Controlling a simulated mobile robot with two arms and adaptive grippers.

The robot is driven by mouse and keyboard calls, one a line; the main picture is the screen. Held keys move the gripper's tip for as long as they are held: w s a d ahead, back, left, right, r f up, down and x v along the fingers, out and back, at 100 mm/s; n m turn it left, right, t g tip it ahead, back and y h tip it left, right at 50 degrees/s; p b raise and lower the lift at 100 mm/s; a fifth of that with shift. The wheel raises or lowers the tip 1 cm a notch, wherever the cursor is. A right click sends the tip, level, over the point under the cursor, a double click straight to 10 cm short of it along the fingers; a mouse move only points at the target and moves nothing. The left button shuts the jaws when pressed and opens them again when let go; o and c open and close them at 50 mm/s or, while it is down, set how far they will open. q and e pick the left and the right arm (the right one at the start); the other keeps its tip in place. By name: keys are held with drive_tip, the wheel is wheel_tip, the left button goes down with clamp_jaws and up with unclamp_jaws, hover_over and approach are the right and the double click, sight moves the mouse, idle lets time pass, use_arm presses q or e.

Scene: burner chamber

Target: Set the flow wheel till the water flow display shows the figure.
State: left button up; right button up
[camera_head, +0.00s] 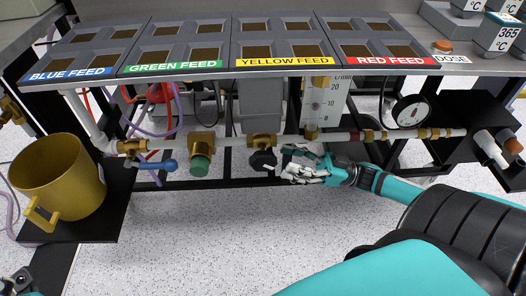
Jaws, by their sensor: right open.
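A black hand wheel (263,160) sits under a brass valve on the horizontal pipe; I take it for the flow wheel. My right gripper (287,165) comes in from the right and is open, its fingers pointing at the wheel's right side. It is very close, but I cannot tell whether it touches.
A green knob (200,158) and a blue lever (163,166) hang from the pipe (230,141) left of the wheel. A round gauge (410,111) is at the right. A brass mug (62,180) stands on a black shelf at the left. Feed trays (283,62) overhang above. Floor below is clear.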

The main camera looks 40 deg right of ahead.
sight(258, 153)
drive_tip(key=x, duration=0.7)
drive_tip(key=shift+w+a, duration=0.1)
drive_tip(key=shift+a, duration=0.05)
clamp_jaws()
